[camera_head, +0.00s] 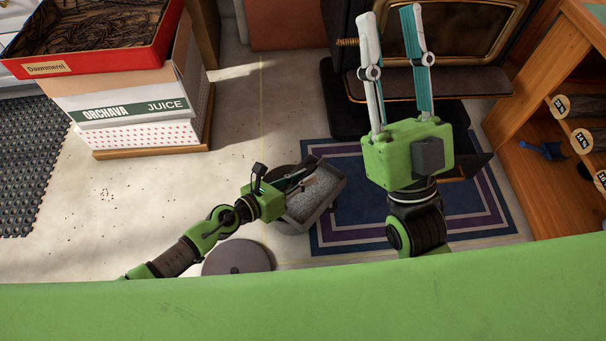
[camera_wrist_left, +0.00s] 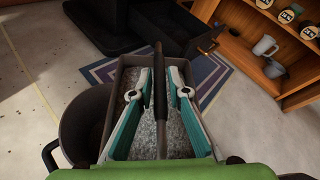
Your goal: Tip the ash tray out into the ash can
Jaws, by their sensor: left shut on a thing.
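The ash tray (camera_head: 325,203) is a dark rectangular pan with grey ash (camera_head: 313,196) in it. My left gripper (camera_head: 303,180) is shut on its bar-like handle, which runs between the fingers in the left wrist view (camera_wrist_left: 160,105). The tray looks about level and still holds ash. The ash can (camera_wrist_left: 82,125) is a dark round bucket, lower than the tray and to its left in the left wrist view. In the head view the tray and gripper cover much of it. My right gripper (camera_head: 390,18) is open and empty, pointing towards the stove.
A black stove (camera_head: 440,40) stands at the back, with a blue bordered rug (camera_head: 350,235) before it. A round brown disc (camera_head: 238,258) lies on the floor near my left arm. Boxes (camera_head: 130,110) stand left, wooden shelves (camera_head: 560,90) right. Pale floor between is clear.

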